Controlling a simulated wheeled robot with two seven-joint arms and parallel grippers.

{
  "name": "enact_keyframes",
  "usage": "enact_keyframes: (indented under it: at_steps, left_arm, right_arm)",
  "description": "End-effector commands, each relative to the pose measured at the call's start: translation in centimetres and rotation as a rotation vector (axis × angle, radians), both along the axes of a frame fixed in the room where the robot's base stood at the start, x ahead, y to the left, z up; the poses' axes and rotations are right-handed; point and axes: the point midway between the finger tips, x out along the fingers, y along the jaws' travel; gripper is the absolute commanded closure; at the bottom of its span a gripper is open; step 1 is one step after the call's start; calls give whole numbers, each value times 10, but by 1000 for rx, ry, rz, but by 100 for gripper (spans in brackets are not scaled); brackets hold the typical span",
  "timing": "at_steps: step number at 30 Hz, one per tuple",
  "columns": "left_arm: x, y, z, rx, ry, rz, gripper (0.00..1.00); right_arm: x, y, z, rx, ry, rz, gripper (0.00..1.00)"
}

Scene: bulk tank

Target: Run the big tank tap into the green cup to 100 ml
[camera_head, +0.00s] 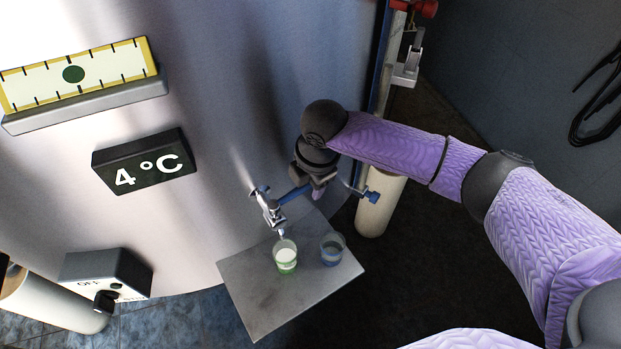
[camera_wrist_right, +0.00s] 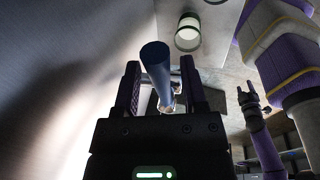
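The big tank tap (camera_head: 268,208) sticks out of the steel tank, with a blue handle (camera_head: 293,195) pointing right. The green cup (camera_head: 286,262) stands upright under its spout and shows white inside. It also shows in the right wrist view (camera_wrist_right: 188,37). I cannot tell whether milk is running or read a level. My right gripper (camera_head: 318,190) is at the handle's outer end. In the right wrist view the blue handle (camera_wrist_right: 156,62) lies between its parted fingers (camera_wrist_right: 160,75), with a gap on the right side. My left gripper (camera_wrist_right: 249,92) shows small there, fingers apart.
A blue cup (camera_head: 332,250) stands right of the green cup on the metal shelf (camera_head: 257,302). Another blue-handled valve (camera_head: 370,196) juts out just right of my right gripper. A 4°C display (camera_head: 145,161), gauge (camera_head: 75,75) and switch box (camera_head: 105,273) are on the tank's left.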

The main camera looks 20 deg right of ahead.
Motion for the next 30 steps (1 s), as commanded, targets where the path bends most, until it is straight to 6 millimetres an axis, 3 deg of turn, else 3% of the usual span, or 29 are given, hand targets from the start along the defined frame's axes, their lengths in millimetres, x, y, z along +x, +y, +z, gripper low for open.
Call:
enact_keyframes:
  at_steps: [1, 7, 30]
  left_arm:
    - [0, -1, 0, -2, 0, 1, 41]
    - [0, -5, 0, -8, 1, 3, 41]
    - [-1, 1, 0, 2, 1, 0, 41]
  right_arm:
    - [0, 0, 0, 0, 0, 0, 59]
    - [0, 0, 0, 0, 0, 0, 100]
    - [0, 0, 0, -1, 0, 0, 100]
